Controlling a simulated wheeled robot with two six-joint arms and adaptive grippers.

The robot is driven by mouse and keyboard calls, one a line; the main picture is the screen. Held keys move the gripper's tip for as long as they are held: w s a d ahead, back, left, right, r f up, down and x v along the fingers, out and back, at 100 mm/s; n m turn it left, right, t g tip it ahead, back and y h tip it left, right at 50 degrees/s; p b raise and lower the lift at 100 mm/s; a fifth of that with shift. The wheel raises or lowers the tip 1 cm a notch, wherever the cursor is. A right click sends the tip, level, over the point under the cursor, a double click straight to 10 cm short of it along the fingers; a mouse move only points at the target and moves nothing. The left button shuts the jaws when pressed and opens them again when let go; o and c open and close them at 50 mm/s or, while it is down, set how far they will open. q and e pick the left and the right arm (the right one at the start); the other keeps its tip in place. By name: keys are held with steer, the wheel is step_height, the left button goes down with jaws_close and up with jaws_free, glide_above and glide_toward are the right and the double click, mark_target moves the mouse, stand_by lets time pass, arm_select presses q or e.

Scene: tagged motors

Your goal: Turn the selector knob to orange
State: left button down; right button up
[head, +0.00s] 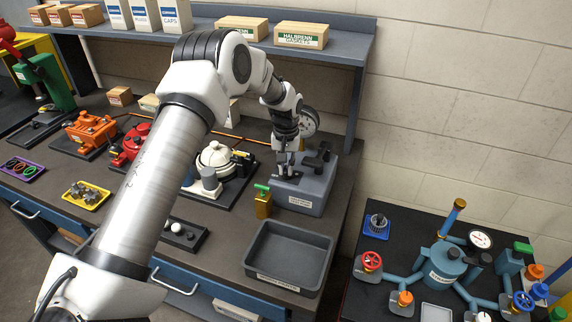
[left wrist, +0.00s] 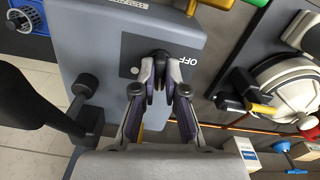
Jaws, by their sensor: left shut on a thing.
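The selector knob (left wrist: 160,56) is a small dark piece on a black plate (left wrist: 137,46) marked "OFF", on top of a grey box. The grey box (head: 310,192) stands at the bench's right end in the head view. My left gripper (head: 284,172) points down at the box top and is shut on the knob; it also shows in the left wrist view (left wrist: 161,72). The fingers hide most of the knob, so its pointing direction cannot be told. No orange mark is clearly visible on the plate. My right gripper is not in view.
A black handle (head: 318,157) stands on the box beside the gripper. A brass valve with a green handle (head: 262,196) stands just left of the box. An empty grey tray (head: 290,258) lies in front. A white-domed unit (head: 216,160) stands further left.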

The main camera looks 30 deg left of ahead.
arm_select(q)
steer(key=n, duration=0.3)
steer(key=n+p, duration=0.1)
steer(key=n, duration=0.2)
steer(key=shift+s+f+n, duration=0.15)
steer(key=shift+n, duration=0.15)
stand_by(0.4)
steer(key=c, duration=1.2)
jaws_free()
steer(key=shift+a+f, duration=0.1)
steer(key=shift+a, duration=0.1)
steer(key=r, duration=1.2)
steer(key=shift+w, duration=0.2)
